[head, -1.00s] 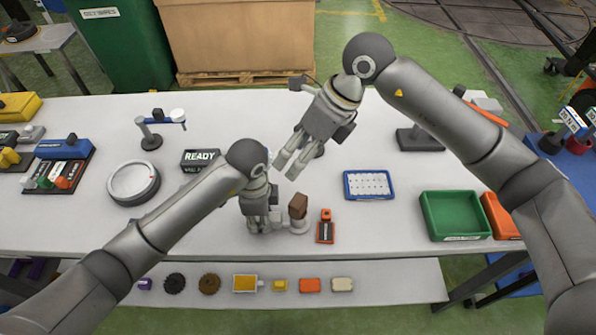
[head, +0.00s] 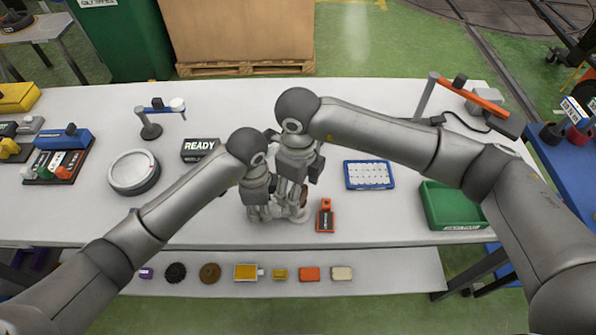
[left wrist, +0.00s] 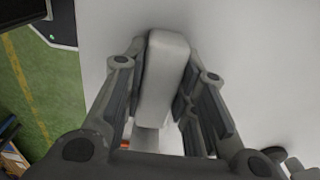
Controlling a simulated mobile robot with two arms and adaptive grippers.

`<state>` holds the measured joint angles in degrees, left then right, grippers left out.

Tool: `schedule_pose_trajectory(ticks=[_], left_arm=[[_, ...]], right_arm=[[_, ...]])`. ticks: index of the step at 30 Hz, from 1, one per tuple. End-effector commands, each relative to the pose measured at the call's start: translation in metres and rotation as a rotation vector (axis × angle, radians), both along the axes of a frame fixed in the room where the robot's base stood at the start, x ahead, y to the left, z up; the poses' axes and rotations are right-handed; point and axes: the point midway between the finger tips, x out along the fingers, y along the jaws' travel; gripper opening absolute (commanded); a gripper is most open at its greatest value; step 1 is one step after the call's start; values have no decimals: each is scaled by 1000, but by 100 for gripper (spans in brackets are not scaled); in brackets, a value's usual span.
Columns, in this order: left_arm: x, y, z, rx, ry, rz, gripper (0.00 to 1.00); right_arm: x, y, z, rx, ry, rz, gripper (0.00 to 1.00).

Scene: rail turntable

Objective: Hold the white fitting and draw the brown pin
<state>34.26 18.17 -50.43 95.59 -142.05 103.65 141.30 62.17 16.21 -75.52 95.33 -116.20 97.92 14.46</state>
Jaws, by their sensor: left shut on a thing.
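My left gripper (head: 258,214) is low over the front middle of the table. In the left wrist view its fingers (left wrist: 160,95) are closed on both sides of the white fitting (left wrist: 165,70), a pale block. In the head view the fitting (head: 290,215) is mostly hidden by both grippers. The brown pin (head: 303,196) shows only as a sliver beside the fingers of my right gripper (head: 290,199). My right gripper points down at the pin, close beside my left gripper. Whether its fingers grip the pin is hidden.
An orange-and-black device (head: 326,216) stands just right of the grippers. A blue-rimmed tray (head: 369,175) and a green bin (head: 453,207) are farther right. A black READY sign (head: 200,150) and a round dish (head: 134,173) are left. A lower shelf (head: 390,272) holds several small parts.

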Motion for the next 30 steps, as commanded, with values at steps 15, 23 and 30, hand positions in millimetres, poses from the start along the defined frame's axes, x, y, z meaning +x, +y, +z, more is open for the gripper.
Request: schedule_pose_trajectory(ticks=[15,23,30], left_arm=[[0,0,0,0,0,0,0],[0,0,0,0,0,0,0],[0,0,0,0,0,0,0]], right_arm=[[0,1,-33,2,-1,2,64],[0,0,-33,2,-1,2,44],[0,0,-33,2,-1,2,13]])
